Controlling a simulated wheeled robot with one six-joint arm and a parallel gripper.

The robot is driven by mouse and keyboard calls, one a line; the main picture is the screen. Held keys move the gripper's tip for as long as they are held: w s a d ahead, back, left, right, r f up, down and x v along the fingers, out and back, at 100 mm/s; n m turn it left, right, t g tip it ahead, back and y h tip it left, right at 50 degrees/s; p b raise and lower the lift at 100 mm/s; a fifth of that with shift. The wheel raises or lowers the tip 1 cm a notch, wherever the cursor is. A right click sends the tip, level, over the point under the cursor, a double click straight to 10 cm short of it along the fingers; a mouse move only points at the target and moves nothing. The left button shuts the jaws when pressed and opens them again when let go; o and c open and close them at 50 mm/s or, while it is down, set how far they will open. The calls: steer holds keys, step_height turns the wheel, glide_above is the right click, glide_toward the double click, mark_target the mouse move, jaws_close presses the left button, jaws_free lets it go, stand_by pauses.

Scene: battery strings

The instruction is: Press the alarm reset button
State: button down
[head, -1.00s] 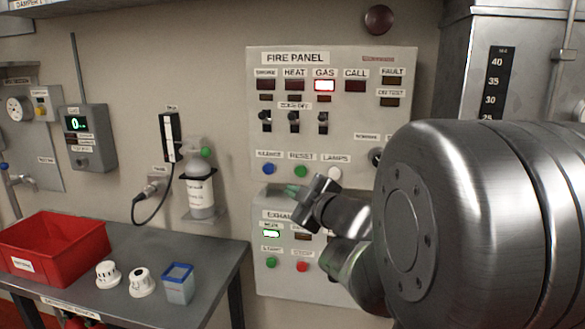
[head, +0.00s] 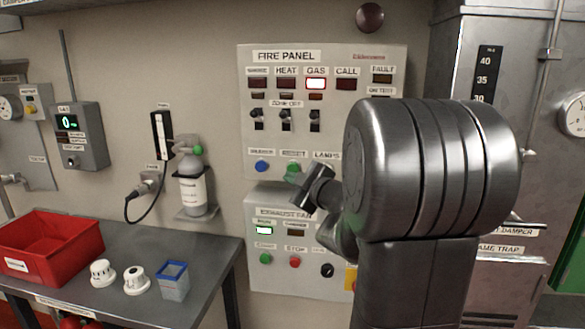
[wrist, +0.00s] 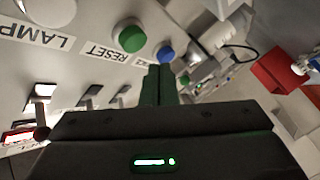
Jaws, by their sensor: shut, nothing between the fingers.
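The fire panel (head: 340,150) is on the wall, with a row of buttons along its lower edge. The green button under the RESET label (head: 293,153) is partly covered by my gripper (head: 293,178) in the head view. In the wrist view the green reset button (wrist: 129,36) shows clear, between the blue silence button (wrist: 165,53) and a white lamps button (wrist: 50,9). My gripper (wrist: 160,68) is shut and empty, its fingertips close to the panel between the green and blue buttons. I cannot tell whether they touch anything. The red GAS light (head: 316,84) is lit.
Toggle switches (head: 286,118) sit above the buttons. The exhaust fan panel (head: 290,275) is just below, with green and red buttons. A bench at left holds a red bin (head: 45,250), two white detectors and a blue-rimmed cup (head: 172,281). A gas bottle (head: 193,190) hangs on the wall.

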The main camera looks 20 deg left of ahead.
mark_target(289, 170)
steer(key=shift+w+a, duration=0.2)
steer(key=shift+w, duration=0.7)
stand_by(1.4)
steer(key=shift+w+a, duration=0.1)
steer(key=shift+w, duration=0.3)
steer(key=shift+w+a+p, duration=0.15)
steer(key=shift+w+p, duration=0.25)
steer(key=shift+w, duration=0.25)
stand_by(0.8)
stand_by(0.4)
steer(key=shift+s+d+b, duration=0.25)
steer(key=shift+s+b, duration=0.1)
steer(key=shift+s, duration=0.7)
steer(key=shift+s+d+b, duration=0.2)
steer(key=shift+s, duration=0.6)
steer(key=shift+s+d+b, duration=0.15)
steer(key=shift+s+b, duration=0.05)
steer(key=shift+s, duration=0.65)
steer(key=shift+s+d+b, duration=0.2)
steer(key=shift+s, duration=0.6)
